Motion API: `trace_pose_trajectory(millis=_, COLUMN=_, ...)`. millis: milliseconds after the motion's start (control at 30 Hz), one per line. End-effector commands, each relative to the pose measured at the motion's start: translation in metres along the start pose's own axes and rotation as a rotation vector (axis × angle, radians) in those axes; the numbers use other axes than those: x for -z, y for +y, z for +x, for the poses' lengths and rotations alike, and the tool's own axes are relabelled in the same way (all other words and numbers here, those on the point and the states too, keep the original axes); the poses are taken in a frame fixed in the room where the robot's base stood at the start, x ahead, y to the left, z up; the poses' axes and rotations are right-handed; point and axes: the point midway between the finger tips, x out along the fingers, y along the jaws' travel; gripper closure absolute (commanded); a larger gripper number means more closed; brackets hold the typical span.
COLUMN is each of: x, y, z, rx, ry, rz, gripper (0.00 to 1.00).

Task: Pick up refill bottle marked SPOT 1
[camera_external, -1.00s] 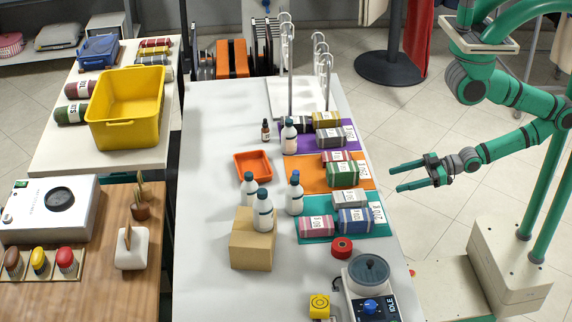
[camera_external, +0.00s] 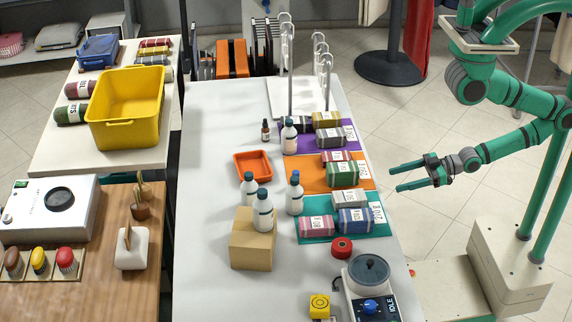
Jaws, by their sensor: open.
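Several white refill bottles with dark labels stand on the white table, and no SPOT 1 marking is readable on any of them. One bottle (camera_external: 263,210) stands on or right at a cardboard box (camera_external: 252,247). A second bottle (camera_external: 249,188) is just behind and left of it. A third bottle (camera_external: 295,196) with a blue cap region stands to the right. A fourth bottle (camera_external: 289,138) stands farther back, near the purple mat. My gripper (camera_external: 392,177) is open and empty, off the table's right edge, its fingers pointing left toward the orange mat.
Rolled cloth bundles lie on a purple mat (camera_external: 357,146), an orange mat (camera_external: 293,175) and a teal mat (camera_external: 383,230). A small brown bottle (camera_external: 266,131), an orange tray (camera_external: 268,168), a red roll (camera_external: 342,247) and a dial device (camera_external: 370,307) share the table. Its left side is clear.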

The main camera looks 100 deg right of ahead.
Motion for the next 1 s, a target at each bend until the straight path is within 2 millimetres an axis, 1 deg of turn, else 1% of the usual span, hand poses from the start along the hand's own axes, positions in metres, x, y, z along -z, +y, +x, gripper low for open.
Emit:
trace_pose_trajectory(millis=33, x=0.000, y=0.000, z=0.000, rx=0.000, ry=0.000, rz=0.000, gripper=0.52)
trace_pose_trajectory(millis=67, x=0.000, y=0.000, z=0.000, rx=0.000, ry=0.000, rz=0.000, gripper=0.55)
trace_pose_trajectory(millis=333, x=0.000, y=0.000, z=0.000, rx=0.000, ry=0.001, rz=0.000, gripper=0.55)
trace_pose_trajectory(millis=467, x=0.004, y=0.005, z=0.011, rx=-0.017, ry=0.023, rz=-0.012, gripper=0.55)
trace_pose_trajectory(millis=567, x=0.013, y=0.017, z=0.030, rx=-0.053, ry=0.061, rz=-0.038, gripper=0.55)
trace_pose_trajectory(millis=667, x=0.026, y=0.036, z=0.056, rx=-0.107, ry=0.112, rz=-0.076, gripper=0.55)
trace_pose_trajectory(millis=800, x=0.046, y=0.067, z=0.088, rx=-0.187, ry=0.170, rz=-0.128, gripper=0.55)
trace_pose_trajectory(millis=867, x=0.055, y=0.080, z=0.099, rx=-0.220, ry=0.190, rz=-0.147, gripper=0.55)
trace_pose_trajectory(millis=1000, x=0.074, y=0.112, z=0.127, rx=-0.299, ry=0.220, rz=-0.182, gripper=0.55)
